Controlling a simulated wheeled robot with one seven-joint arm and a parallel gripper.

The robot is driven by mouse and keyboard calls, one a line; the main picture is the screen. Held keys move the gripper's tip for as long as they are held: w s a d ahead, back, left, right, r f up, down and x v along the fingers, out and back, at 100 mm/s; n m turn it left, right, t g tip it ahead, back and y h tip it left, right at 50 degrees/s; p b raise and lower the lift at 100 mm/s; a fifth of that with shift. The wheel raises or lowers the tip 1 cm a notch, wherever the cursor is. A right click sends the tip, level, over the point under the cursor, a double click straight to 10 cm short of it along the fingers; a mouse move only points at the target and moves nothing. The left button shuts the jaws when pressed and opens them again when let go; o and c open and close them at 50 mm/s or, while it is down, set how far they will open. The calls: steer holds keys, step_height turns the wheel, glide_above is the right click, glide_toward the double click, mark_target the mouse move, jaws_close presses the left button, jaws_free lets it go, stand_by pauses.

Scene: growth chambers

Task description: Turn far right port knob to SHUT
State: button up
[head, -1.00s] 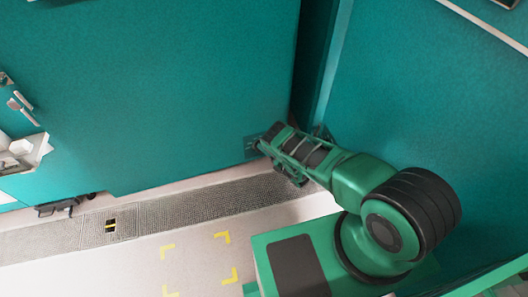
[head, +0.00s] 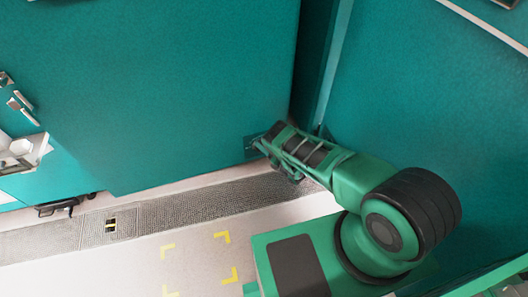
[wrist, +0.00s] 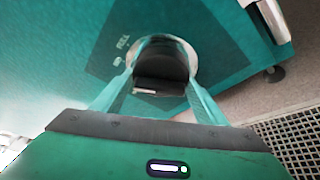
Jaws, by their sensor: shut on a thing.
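My gripper (wrist: 158,100) is shut on a dark knob (wrist: 160,64) with a pale round rim, its fingers on either side of it in the wrist view. The knob sits on a dark plate (wrist: 112,50) on the teal chamber wall. Small pale lettering shows on the plate left of the knob, too blurred to read for sure. A short pale mark shows on the knob's lower edge. In the head view my gripper reaches the plate (head: 252,147) low on the wall, near the corner. There the knob is hidden behind my gripper.
A teal wall (head: 430,100) stands close on the right of my arm. A floor grating (head: 170,213) runs along the wall's foot. Yellow corner marks (head: 222,237) lie on the pale floor. A white bracket (head: 25,152) sticks out at the far left.

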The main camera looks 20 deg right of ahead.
steer(key=n+h, duration=0.1)
steer(key=n, duration=0.1)
steer(key=n+g+h, duration=0.1)
steer(key=n, duration=0.1)
steer(key=shift+s+f+n+h, duration=0.1)
steer(key=shift+s+n+h, duration=0.05)
steer(key=shift+n+h, duration=0.25)
steer(key=n+h, duration=0.2)
steer(key=n, duration=0.1)
stand_by(0.3)
steer(key=shift+h, duration=0.3)
steer(key=o, duration=0.8)
steer(key=v, duration=1)
steer(key=shift+s, duration=0.15)
